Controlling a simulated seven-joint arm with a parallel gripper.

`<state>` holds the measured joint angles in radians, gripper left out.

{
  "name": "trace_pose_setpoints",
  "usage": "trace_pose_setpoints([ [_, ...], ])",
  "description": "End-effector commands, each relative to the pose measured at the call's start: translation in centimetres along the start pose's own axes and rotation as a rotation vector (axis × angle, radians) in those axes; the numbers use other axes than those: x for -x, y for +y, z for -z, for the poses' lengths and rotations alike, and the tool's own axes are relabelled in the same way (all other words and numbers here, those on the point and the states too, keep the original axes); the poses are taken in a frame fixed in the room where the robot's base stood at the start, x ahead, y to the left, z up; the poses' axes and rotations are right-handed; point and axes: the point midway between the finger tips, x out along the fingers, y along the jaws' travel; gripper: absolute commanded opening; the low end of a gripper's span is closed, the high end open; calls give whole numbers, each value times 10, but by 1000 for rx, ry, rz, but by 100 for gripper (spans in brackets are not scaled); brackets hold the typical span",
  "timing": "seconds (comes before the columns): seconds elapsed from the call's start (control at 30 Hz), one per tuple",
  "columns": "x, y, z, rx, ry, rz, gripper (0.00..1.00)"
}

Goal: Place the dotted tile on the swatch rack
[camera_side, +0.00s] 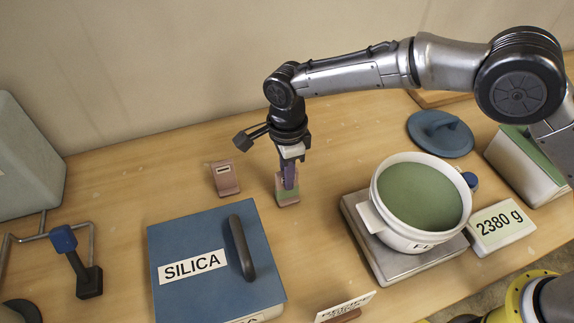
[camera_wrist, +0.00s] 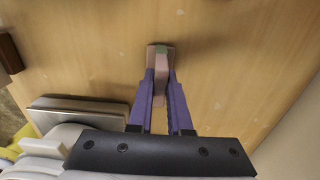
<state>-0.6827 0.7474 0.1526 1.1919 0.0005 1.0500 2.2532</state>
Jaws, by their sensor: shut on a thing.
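My gripper (camera_side: 289,186) points down with purple fingers and is shut on a small pinkish piece (camera_wrist: 161,88), which shows between the fingertips in the wrist view. In the side view the fingers mostly hide it. Directly at the fingertips is a small pinkish-brown block with a green patch (camera_side: 287,198), low at the table; I cannot tell whether it is separate from the held piece. No dots can be made out on either. A similar pinkish-brown stand with a white label (camera_side: 225,179) is upright to the left. I cannot tell which is the swatch rack.
A blue box marked SILICA (camera_side: 205,262) stands in front on the left. A white pot with green contents (camera_side: 400,232) sits on a scale (camera_side: 365,243) to the right, beside a 2380 g display (camera_side: 500,227). A blue lid (camera_side: 440,134) lies behind. Table behind the gripper is clear.

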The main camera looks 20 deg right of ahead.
Motion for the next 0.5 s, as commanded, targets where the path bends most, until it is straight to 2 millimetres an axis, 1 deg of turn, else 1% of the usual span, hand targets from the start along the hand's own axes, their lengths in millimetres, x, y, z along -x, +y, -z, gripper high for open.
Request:
trace_pose_setpoints([
  [0.23,0,0,0,0,0,1,0],
  [0.4,-4,0,0,0,0,1,0],
  [0.43,-4,0,0,0,-1,1,20],
  [0.5,-4,0,0,0,-1,1,33],
])
